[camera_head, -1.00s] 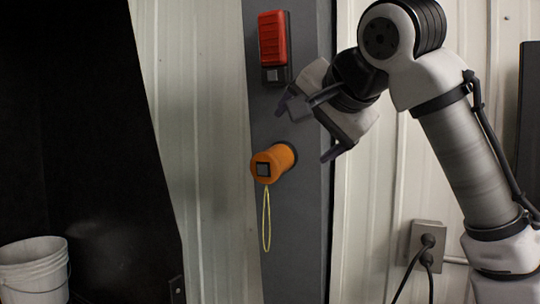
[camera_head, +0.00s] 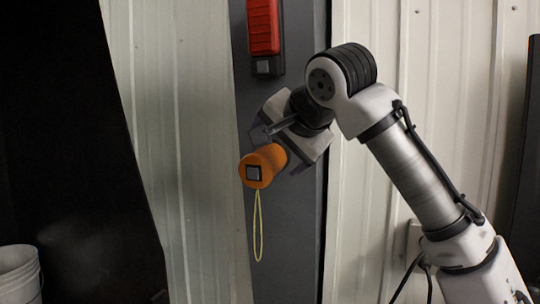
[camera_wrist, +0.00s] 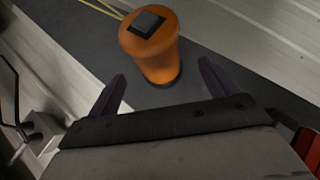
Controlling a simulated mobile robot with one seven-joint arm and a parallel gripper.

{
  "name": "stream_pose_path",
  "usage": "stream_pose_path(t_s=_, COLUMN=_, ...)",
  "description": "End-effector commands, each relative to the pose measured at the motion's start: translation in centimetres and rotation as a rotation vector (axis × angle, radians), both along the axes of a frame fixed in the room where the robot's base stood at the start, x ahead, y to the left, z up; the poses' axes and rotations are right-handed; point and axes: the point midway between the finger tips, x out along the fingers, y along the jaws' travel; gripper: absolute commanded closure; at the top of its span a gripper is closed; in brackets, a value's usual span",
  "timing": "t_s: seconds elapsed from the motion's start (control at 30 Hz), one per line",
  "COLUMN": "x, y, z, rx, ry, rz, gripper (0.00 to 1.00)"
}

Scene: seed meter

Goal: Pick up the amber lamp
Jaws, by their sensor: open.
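The amber lamp (camera_head: 264,166) is an orange cylinder with a dark square and grey patch on its end face. It sticks out from a dark grey post (camera_head: 285,230), and a yellow loop of cord (camera_head: 258,228) hangs from it. My gripper (camera_head: 280,148) is close beside the lamp, up and to the right of it, partly behind it in the head view. In the wrist view the lamp (camera_wrist: 152,48) stands just beyond and between the two dark fingers of my gripper (camera_wrist: 162,88). The fingers are apart with nothing between their tips. The lamp's base meets the post.
A red device (camera_head: 263,28) with a dark lower part is mounted on the post above the lamp; a red part (camera_wrist: 308,148) shows at the wrist view's right edge. Pale ribbed wall panels (camera_head: 185,130) flank the post. A white bucket (camera_head: 19,274) stands at lower left.

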Motion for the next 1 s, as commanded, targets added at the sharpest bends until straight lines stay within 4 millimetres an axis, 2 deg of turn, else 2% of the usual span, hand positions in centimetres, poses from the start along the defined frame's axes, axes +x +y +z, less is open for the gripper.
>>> stream_pose_path(t_s=0.37, x=3.9, y=1.1, z=-2.2, rx=-0.001, ry=0.002, rz=0.0, gripper=0.14)
stream_pose_path(t_s=0.67, x=4.3, y=1.2, z=-2.7, rx=-0.001, ry=0.001, rz=-0.001, gripper=0.14)
stream_pose_path(t_s=1.0, x=4.3, y=1.2, z=-2.7, rx=-0.001, ry=0.001, rz=-0.001, gripper=0.59)
